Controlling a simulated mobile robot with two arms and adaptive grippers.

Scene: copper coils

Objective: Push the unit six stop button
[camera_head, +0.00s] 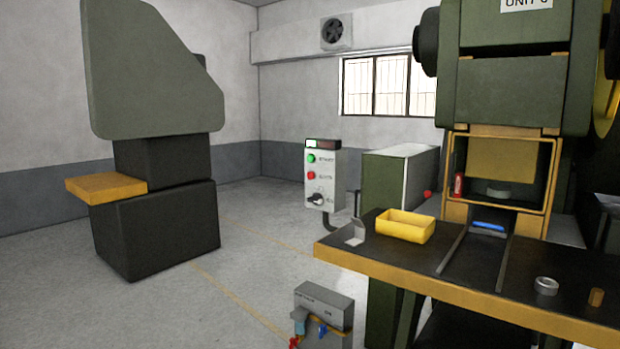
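A grey control box (322,176) on a post stands left of the green press (515,90), whose partly cut-off label reads as "UNIT 6". The box has a green button (311,158) above a red button (311,175), each with a small label too blurred to read surely. A black rotary knob (316,199) sits below them. Neither of my grippers is in view.
The press table (450,288) has a yellow edge and bears a yellow bin (405,226), a metal ring (546,285) and a copper-coloured cylinder (596,297). A dark machine (155,220) stands left; open floor lies between.

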